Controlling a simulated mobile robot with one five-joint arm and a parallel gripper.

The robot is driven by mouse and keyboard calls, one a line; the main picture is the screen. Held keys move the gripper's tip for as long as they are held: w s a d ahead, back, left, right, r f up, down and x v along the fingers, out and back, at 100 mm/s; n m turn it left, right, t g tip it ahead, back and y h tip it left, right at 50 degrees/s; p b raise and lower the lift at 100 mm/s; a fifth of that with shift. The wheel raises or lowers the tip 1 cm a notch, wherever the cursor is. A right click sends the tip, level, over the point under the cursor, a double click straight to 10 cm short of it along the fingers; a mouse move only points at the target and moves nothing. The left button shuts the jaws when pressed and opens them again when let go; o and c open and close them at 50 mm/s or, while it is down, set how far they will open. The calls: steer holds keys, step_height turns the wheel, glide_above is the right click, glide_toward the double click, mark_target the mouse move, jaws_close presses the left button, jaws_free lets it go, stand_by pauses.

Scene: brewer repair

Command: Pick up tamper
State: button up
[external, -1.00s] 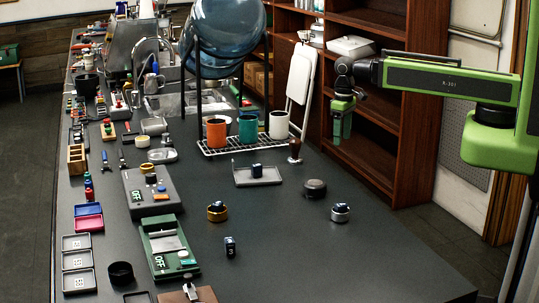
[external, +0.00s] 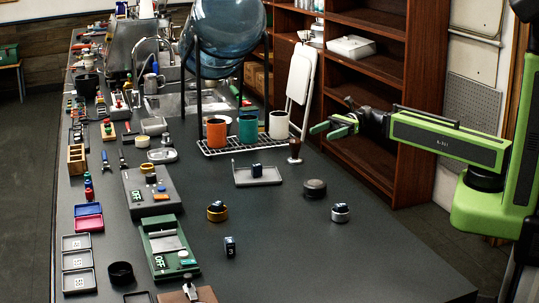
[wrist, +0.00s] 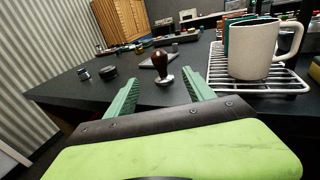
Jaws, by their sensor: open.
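The tamper (external: 295,151) stands upright on the dark counter near its right edge, just right of the wire rack. It has a dark brown handle and a metal base. In the wrist view the tamper (wrist: 161,67) shows ahead, between my two green fingers and beyond their tips. My gripper (external: 328,130) is open and empty, at the counter's right edge, to the right of the tamper and apart from it. My gripper (wrist: 161,84) also shows in the wrist view, fingers spread.
A wire rack (external: 232,148) with orange, teal and white mugs stands beside the tamper; the white mug (wrist: 252,48) is close on the right in the wrist view. A grey tray (external: 268,180) and dark puck (external: 314,188) lie nearer.

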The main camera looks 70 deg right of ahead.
mark_target(291, 146)
steer(key=x, duration=1.7)
steer(key=shift+a+r+b, duration=0.1)
steer(key=shift+a+b, duration=0.25)
jaws_close()
